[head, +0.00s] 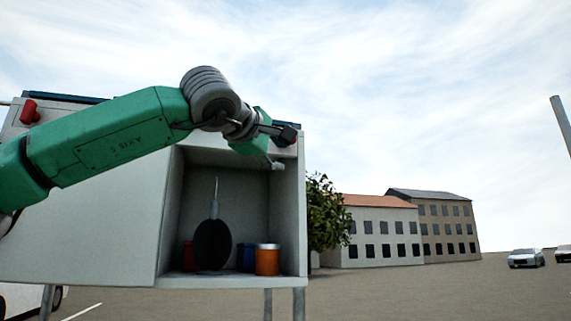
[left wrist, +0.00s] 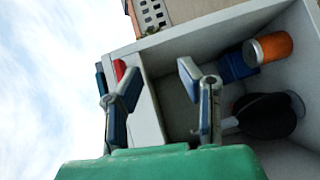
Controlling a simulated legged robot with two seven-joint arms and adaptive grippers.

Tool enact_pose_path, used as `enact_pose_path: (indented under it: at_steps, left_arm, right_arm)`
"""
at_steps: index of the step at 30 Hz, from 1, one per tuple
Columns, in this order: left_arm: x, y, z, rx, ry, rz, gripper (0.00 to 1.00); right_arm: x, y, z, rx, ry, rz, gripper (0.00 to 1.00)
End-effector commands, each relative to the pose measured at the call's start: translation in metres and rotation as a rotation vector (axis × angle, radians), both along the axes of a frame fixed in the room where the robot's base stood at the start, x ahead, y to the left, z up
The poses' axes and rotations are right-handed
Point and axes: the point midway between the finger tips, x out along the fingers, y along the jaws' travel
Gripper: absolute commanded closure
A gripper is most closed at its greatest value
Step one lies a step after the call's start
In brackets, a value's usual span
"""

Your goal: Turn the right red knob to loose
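The right red knob (left wrist: 119,69) is on the upper front edge of the grey cabinet (left wrist: 150,110) in the left wrist view, partly hidden by a finger. In the head view it is mostly hidden behind my left gripper (head: 282,149). My left gripper also shows in the left wrist view (left wrist: 158,80), its two fingers spread apart with nothing between them. One finger is beside the knob; I cannot tell whether they touch. The other finger is in front of the cabinet opening. The left red knob (head: 30,112) is at the cabinet's upper left. My right gripper is out of view.
The open compartment holds an orange can (head: 267,260), a blue container (head: 246,257) and a dark round paddle-like object (head: 212,245). My green left arm crosses the cabinet front. A tree (head: 325,215), buildings and cars are in the background. Free space is right of the cabinet.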

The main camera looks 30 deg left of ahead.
Motion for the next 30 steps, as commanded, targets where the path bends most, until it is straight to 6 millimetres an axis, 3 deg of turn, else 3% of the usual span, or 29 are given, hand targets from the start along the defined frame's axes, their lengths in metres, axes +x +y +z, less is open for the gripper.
enact_pose_path:
  at_steps: [1, 3, 8, 14, 24, 30]
  left_arm:
    - [-0.019, 0.010, 0.028, -0.045, -0.026, -0.012, 0.67]
    - [-0.038, 0.019, 0.049, -0.085, -0.049, -0.029, 0.67]
    - [-0.049, 0.022, 0.067, -0.117, -0.064, -0.048, 0.67]
    - [-0.019, 0.023, 0.067, -0.117, -0.063, -0.045, 0.67]
    - [0.050, 0.034, 0.067, -0.119, -0.065, -0.046, 0.67]
    - [0.074, 0.036, 0.067, -0.120, -0.066, -0.046, 0.67]
  right_arm:
    - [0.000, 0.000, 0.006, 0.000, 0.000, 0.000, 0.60]
    - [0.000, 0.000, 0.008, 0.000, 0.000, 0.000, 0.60]
    - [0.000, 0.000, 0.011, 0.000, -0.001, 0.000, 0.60]
    - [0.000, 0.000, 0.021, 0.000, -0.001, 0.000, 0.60]
    - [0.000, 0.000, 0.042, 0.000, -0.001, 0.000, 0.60]
    - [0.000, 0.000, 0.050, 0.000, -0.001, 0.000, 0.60]
